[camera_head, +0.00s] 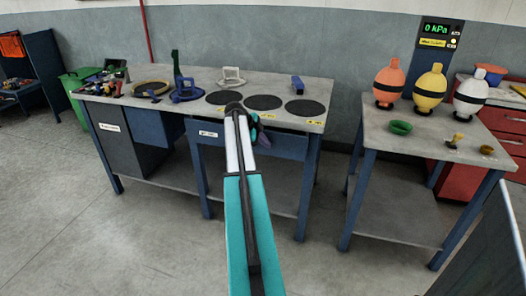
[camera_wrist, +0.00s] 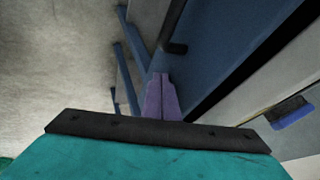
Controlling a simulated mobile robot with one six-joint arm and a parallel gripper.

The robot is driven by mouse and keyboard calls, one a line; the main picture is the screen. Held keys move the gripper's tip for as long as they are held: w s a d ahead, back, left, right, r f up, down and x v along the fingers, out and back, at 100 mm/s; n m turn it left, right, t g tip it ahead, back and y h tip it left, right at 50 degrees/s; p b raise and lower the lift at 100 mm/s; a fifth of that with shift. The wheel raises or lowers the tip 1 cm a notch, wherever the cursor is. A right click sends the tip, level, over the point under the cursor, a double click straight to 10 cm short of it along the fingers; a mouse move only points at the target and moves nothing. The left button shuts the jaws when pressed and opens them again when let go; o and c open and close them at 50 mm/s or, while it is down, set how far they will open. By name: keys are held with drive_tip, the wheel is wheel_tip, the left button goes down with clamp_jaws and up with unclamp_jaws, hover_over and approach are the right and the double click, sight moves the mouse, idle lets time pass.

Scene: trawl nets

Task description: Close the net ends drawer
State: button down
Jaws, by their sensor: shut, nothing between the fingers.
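A blue drawer front (camera_head: 287,146) with a small white label (camera_head: 208,134) sits under the workbench top in the head view; the label is too small to read. My arm hides its middle. My gripper (camera_wrist: 161,76) has purple fingers, pressed together and empty. In the wrist view they point along the blue drawer front (camera_wrist: 225,45), beside a black handle (camera_wrist: 175,47). I cannot tell whether they touch it. A dark gap shows between the drawer front and the bench top. How far the drawer stands open is unclear.
The workbench (camera_head: 185,110) carries several black discs, a green bottle (camera_head: 176,65) and tools. The front floor is mostly clear.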

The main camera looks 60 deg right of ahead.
drive_tip(key=d, duration=0.2)
drive_tip(key=shift+w+d, duration=0.4)
drive_tip(key=shift+d+r, duration=0.1)
drive_tip(key=shift+d, duration=0.2)
drive_tip(key=shift+d, duration=0.1)
drive_tip(key=shift+s+a, duration=0.15)
drive_tip(key=shift+a, duration=0.25)
drive_tip(key=w+a+r, duration=0.2)
drive_tip(key=a+r, duration=0.5)
drive_tip(key=a, duration=0.2)
drive_tip(key=shift+a+r+b, duration=0.15)
drive_tip(key=shift+r+b, duration=0.25)
